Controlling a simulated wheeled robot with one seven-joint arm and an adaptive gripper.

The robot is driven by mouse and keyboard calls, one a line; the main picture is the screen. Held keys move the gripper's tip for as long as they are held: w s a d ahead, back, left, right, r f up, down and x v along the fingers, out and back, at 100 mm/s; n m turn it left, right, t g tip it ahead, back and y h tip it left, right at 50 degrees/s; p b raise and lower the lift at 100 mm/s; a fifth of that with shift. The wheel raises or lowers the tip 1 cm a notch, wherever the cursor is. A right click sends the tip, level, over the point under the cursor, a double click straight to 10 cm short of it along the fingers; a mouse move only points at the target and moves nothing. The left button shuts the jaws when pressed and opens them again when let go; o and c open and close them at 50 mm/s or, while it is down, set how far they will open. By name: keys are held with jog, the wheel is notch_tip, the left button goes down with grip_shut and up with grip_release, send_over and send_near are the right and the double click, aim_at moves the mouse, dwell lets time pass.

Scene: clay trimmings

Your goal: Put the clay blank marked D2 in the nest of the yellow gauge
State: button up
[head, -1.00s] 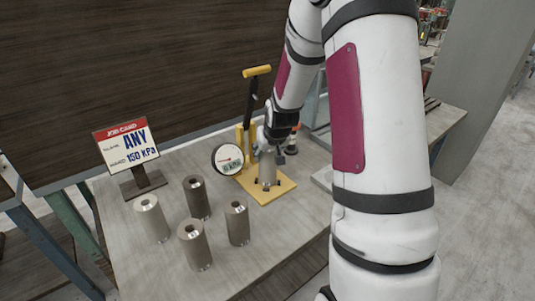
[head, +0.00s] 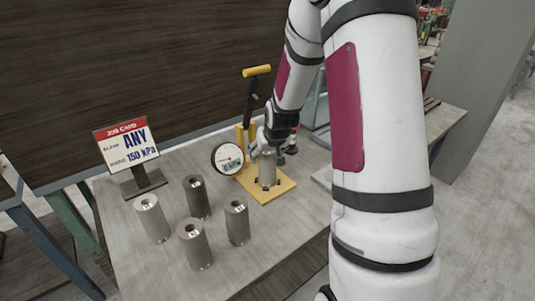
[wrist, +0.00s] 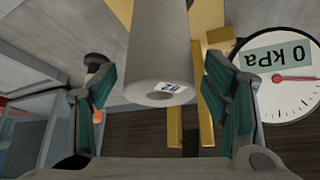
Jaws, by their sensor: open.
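A grey clay blank (head: 267,172) stands upright on the base of the yellow gauge (head: 284,192), at its nest. In the wrist view the blank (wrist: 158,55) carries a small label that appears to read D2, though it is upside down and small. My gripper (head: 272,150) is at the top of this blank. In the wrist view my gripper (wrist: 155,95) is open, with green-padded fingers on either side of the blank and gaps showing. The gauge dial (head: 227,159) reads 0 kPa; it also shows in the wrist view (wrist: 283,85). The nest's inside is hidden by the blank.
Several other grey blanks (head: 194,247) stand upright on the table (head: 265,240) to the front left. A job card (head: 127,146) reading ANY and 150 kPa stands behind them. The gauge's lever (head: 257,72) rises behind its base. The table's front right is clear.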

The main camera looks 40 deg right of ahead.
jog(key=s+a+r+n+p, duration=0.1)
jog(key=s+a+r, duration=0.55)
jog(key=r, duration=0.25)
jog(key=s+a+r+n, duration=0.1)
jog(key=s+a+r, duration=0.55)
jog(key=r, duration=0.35)
jog(key=s+a+r+n+y, duration=0.1)
jog(key=s+a, duration=0.3)
jog(key=s, duration=0.4)
jog(key=s+a+r+n+g+y, duration=0.1)
jog(key=s+a, duration=0.3)
jog(key=s, duration=0.5)
jog(key=shift+a+r, duration=0.3)
jog(key=shift+r, duration=0.5)
jog(key=shift+d, duration=0.1)
